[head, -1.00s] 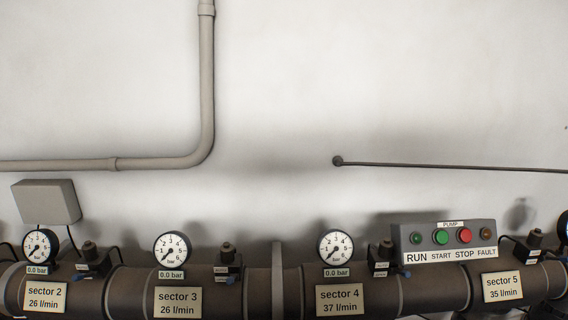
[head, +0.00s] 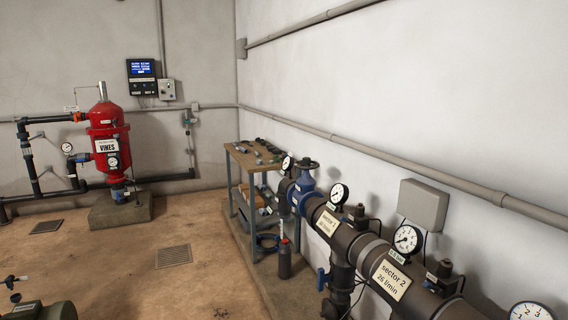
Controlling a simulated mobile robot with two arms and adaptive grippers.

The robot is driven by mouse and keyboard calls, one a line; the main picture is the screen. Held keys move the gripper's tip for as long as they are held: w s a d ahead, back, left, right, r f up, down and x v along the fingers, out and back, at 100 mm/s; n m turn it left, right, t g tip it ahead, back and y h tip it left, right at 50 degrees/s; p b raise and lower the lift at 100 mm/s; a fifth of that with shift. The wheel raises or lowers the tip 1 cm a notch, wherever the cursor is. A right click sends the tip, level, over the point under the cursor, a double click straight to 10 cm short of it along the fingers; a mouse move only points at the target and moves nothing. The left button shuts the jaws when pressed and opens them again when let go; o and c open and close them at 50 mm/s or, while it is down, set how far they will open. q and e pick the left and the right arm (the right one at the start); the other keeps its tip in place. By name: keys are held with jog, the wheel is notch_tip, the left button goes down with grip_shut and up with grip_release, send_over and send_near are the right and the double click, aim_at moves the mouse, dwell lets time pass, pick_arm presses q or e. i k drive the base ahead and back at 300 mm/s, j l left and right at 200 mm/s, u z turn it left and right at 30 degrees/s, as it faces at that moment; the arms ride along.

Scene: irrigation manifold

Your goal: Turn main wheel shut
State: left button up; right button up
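Neither of my grippers is in view, and nothing touches the wheel.
The dark manifold (head: 372,259) with gauges runs along the right wall. A workbench (head: 252,158) with small parts stands behind the wheel. A red filter tank (head: 108,140) stands far left. A green machine (head: 46,311) is at lower left. The middle floor is clear.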

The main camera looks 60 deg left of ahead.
aim_at(305, 164)
jog(key=u, duration=1.8)
jog(key=i, duration=0.1)
